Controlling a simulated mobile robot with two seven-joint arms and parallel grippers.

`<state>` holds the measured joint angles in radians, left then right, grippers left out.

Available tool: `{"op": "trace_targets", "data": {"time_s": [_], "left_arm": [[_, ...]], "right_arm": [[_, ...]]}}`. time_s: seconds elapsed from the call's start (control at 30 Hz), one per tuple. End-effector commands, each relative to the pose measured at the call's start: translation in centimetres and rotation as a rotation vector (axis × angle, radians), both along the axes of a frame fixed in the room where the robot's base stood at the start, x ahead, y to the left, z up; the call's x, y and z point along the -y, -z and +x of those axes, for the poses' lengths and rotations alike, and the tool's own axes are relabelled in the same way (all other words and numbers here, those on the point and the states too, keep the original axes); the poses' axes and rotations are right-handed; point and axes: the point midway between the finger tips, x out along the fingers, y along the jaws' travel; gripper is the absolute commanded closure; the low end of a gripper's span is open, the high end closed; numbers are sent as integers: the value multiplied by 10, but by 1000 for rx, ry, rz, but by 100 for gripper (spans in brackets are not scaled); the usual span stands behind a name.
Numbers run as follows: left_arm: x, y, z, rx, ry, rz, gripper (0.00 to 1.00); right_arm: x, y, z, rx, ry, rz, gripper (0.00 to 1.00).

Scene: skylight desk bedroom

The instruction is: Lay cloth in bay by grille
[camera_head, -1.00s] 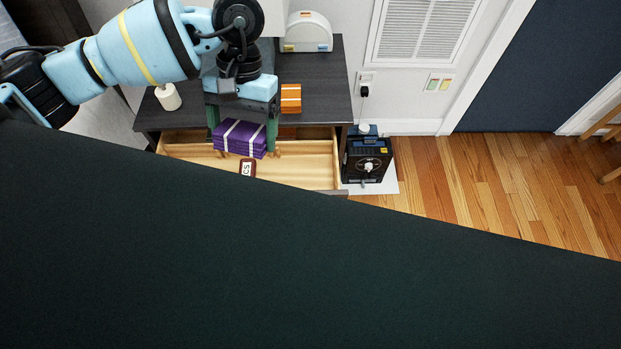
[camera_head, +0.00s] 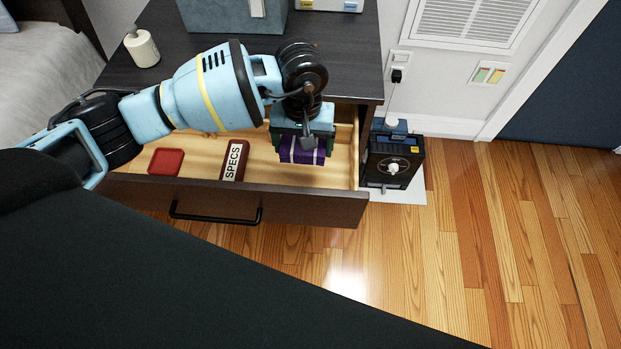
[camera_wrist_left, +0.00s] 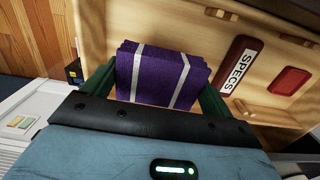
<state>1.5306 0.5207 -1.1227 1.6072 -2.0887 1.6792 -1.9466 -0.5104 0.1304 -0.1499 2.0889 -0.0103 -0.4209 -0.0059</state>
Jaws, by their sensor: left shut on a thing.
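The cloth is a folded purple bundle with white stripes (camera_head: 302,155). My left gripper (camera_head: 303,146) is shut on it, with a finger on each side. It holds the cloth over the right end of the open wooden drawer (camera_head: 145,191). The left wrist view shows the cloth (camera_wrist_left: 160,78) between the green fingers, with the pale drawer floor beyond. I cannot tell whether the cloth touches the floor. The white grille (camera_head: 473,20) is on the wall at the upper right, so the drawer's right end is nearest it. My right gripper is not in view.
A dark red SPECS case (camera_head: 234,160) lies in the drawer left of the cloth. A small red tray (camera_head: 167,161) lies farther left. A black boxy device (camera_head: 393,160) stands on the floor right of the drawer. A white bottle (camera_head: 141,47) stands on the dark top.

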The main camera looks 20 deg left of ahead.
Motion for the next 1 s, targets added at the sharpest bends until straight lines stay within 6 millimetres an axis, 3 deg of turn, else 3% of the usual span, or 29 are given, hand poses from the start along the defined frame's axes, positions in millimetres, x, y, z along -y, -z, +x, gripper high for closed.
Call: {"op": "trace_targets", "data": {"time_s": [0.03,0.1,0.47,0.8,1.0], "left_arm": [[2,11,5,8,-7,1,32],[3,15,10,19,-14,5,32],[4,19,16,33,-21,7,32],[4,71,15,28,-21,7,32],[4,79,16,32,-21,8,32]], "right_arm": [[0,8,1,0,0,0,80],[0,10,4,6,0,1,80],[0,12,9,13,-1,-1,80],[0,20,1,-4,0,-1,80],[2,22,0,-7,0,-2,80]]}}
